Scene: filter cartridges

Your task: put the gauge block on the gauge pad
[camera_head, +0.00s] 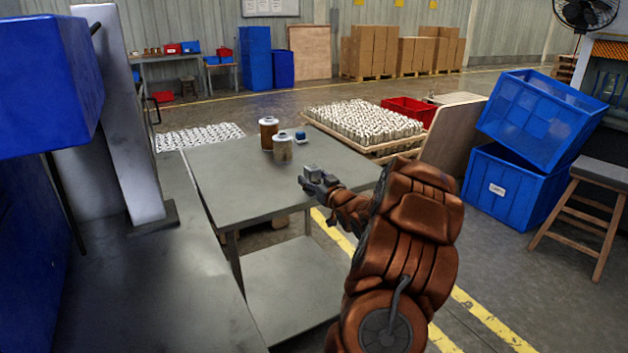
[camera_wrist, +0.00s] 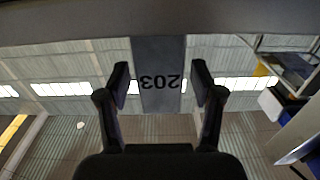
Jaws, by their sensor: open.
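A small grey block (camera_head: 312,170), which I take as the gauge block, stands near the front right part of the grey table. In the wrist view the block (camera_wrist: 158,100) is upside down in the picture, marked 203, with its base against the table surface. My gripper (camera_head: 315,180) is open at the block. In the wrist view the two fingers of my gripper (camera_wrist: 160,85) show on either side of it, with gaps at both sides. A small blue item (camera_head: 300,135) with a pale base sits farther back; I cannot tell whether this is the gauge pad.
The grey table (camera_head: 235,180) carries a brown cartridge (camera_head: 268,135) and a pale cartridge (camera_head: 282,149) behind the block. Its left part is clear. A pallet of white cartridges (camera_head: 365,122) is behind it, and blue crates (camera_head: 510,185) stand right.

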